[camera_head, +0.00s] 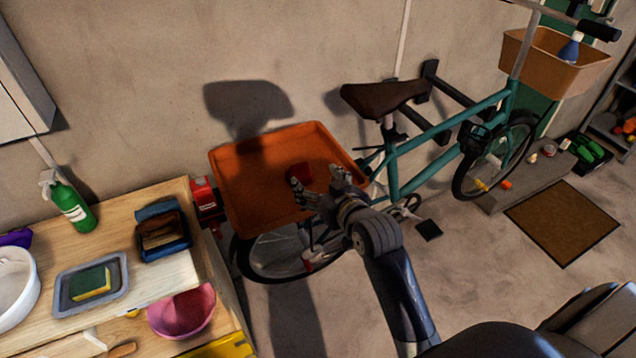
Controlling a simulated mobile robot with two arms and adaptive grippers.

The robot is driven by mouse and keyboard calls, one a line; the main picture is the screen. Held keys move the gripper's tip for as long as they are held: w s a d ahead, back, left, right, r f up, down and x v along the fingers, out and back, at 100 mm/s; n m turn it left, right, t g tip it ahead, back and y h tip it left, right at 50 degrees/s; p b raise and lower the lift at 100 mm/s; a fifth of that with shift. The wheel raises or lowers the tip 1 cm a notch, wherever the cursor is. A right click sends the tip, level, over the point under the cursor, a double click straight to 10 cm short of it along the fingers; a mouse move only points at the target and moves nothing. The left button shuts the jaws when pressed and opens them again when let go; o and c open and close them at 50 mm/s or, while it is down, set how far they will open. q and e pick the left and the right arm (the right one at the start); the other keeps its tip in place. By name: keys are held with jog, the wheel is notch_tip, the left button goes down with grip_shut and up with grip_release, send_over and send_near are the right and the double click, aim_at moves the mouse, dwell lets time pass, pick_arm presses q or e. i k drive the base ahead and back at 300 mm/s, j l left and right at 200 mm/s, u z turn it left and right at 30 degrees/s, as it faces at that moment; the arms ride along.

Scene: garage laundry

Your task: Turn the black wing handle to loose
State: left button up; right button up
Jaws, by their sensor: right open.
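A teal bicycle (425,142) with a brown saddle (384,97) stands along the wall. Small dark parts (370,153) show below the saddle by the seat post; I cannot tell whether one of them is the black wing handle. No wing handle shows clearly, nor which way it is turned. My right gripper (318,190) is open, its fingers in front of the orange tray (240,205) at the rear of the bicycle. I see nothing held in it. My left gripper is out of view.
Black brackets (452,91) project from the wall.

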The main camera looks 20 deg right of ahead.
aim_at(396, 138)
jog(key=z, duration=1.3)
jog(key=i+l+u, duration=0.1)
jog(key=i, duration=0.25)
jog(key=i+l, duration=0.15)
jog(key=i, duration=0.25)
jog(key=u, duration=0.05)
